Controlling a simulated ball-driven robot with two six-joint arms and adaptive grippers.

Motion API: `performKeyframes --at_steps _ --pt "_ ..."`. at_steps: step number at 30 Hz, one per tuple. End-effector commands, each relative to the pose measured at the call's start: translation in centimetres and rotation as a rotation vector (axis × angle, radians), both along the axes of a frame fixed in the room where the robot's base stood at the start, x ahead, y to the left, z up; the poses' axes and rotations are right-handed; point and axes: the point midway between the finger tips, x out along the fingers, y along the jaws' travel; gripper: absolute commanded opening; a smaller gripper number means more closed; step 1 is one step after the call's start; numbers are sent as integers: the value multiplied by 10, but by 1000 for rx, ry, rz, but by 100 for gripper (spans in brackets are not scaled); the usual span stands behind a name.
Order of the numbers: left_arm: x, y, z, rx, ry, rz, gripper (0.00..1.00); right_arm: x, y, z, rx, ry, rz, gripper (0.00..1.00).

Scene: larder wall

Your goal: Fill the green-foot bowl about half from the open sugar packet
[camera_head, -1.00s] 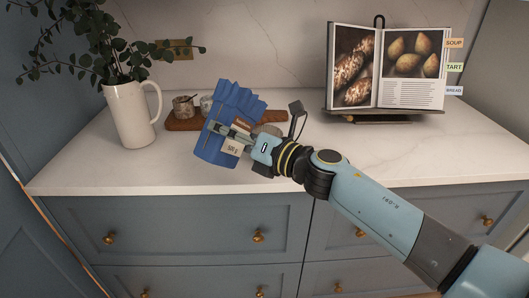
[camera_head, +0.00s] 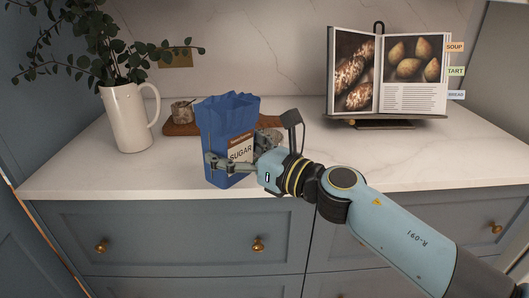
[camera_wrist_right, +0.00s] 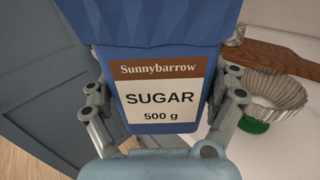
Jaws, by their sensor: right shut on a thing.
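The blue sugar packet (camera_head: 229,115) with a brown and cream label is upright in the head view, near the counter's front edge. My right gripper (camera_head: 222,162) is shut around its sides. In the right wrist view the packet (camera_wrist_right: 160,48) fills the middle, with a finger on either side. I cannot tell whether its base touches the counter. The fluted bowl (camera_wrist_right: 275,90) with a green foot (camera_wrist_right: 253,125) stands on the counter right of the packet in the wrist view, apart from it. In the head view the packet and gripper mostly hide the bowl. My left gripper is out of view.
A wooden board (camera_head: 182,128) with a small jar (camera_head: 183,112) lies behind the packet. A white jug (camera_head: 128,115) with leafy stems stands at left. An open cookbook (camera_head: 390,70) on a stand is at back right. The counter (camera_head: 400,160) is clear at right.

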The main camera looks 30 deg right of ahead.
Motion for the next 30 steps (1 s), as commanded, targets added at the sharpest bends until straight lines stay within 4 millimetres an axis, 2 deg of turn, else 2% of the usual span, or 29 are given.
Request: performKeyframes --at_steps 3,6,16,19,24,30 --pt "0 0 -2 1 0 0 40 18 7 -2 -45 -19 -1 39" --pt "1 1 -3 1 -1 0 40 27 11 -3 -71 -25 0 39" --pt "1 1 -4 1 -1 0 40 29 12 -4 -82 -27 0 39" --pt "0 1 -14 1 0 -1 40 22 8 -15 -83 -27 -1 39" --pt "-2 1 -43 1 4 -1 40 -1 -2 -40 -80 -26 0 39" --pt "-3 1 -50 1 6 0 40 -13 -6 -45 -76 -26 0 39"
